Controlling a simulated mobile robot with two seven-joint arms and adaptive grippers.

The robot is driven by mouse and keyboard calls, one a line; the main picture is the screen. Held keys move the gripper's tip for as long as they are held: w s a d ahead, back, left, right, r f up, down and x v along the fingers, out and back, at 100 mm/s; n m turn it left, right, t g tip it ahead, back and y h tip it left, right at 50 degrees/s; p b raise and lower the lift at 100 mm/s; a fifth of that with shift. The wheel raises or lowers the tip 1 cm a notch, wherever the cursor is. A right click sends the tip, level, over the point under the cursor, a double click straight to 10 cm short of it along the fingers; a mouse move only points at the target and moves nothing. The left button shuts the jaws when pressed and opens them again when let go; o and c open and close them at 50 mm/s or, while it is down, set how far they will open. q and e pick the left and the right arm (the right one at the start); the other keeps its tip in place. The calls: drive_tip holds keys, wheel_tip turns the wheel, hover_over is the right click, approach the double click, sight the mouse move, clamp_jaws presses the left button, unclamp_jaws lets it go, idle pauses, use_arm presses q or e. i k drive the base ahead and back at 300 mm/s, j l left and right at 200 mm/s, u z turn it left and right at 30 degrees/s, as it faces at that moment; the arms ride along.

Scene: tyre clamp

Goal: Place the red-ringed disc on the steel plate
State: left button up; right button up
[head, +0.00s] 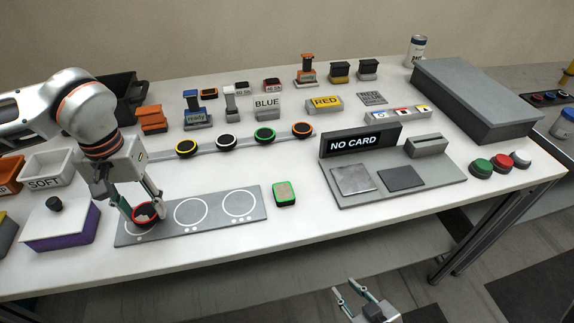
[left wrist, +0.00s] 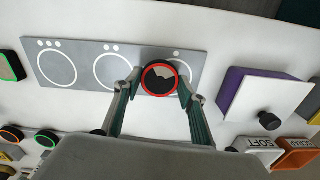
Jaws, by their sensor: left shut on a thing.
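The red-ringed disc (head: 145,214), black inside the ring, is between the fingers of my left gripper (head: 143,217), which is shut on it. The left wrist view also shows the disc (left wrist: 160,77) gripped from both sides. It is over the end circle, the one marked with a single dot, on a long grey metal plate (head: 213,210) with three white circles. It looks slightly off that circle's centre; I cannot tell whether it touches the plate. The other two circles are bare. My right gripper (head: 345,287) is open and empty, low in front of the table.
A purple box with a white top (head: 60,224) stands left of the plate. A green-edged block (head: 284,193) lies to its right. Behind is a strip with several ringed discs (head: 227,141). A console with a "NO CARD" display (head: 360,140) and a square light metal plate (head: 354,180) is further right.

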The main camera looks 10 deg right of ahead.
sight(353, 178)
drive_tip(key=l+u, duration=0.15)
drive_tip(key=l, duration=0.65)
drive_tip(key=k+l+u, duration=0.15)
drive_tip(key=l, duration=0.65)
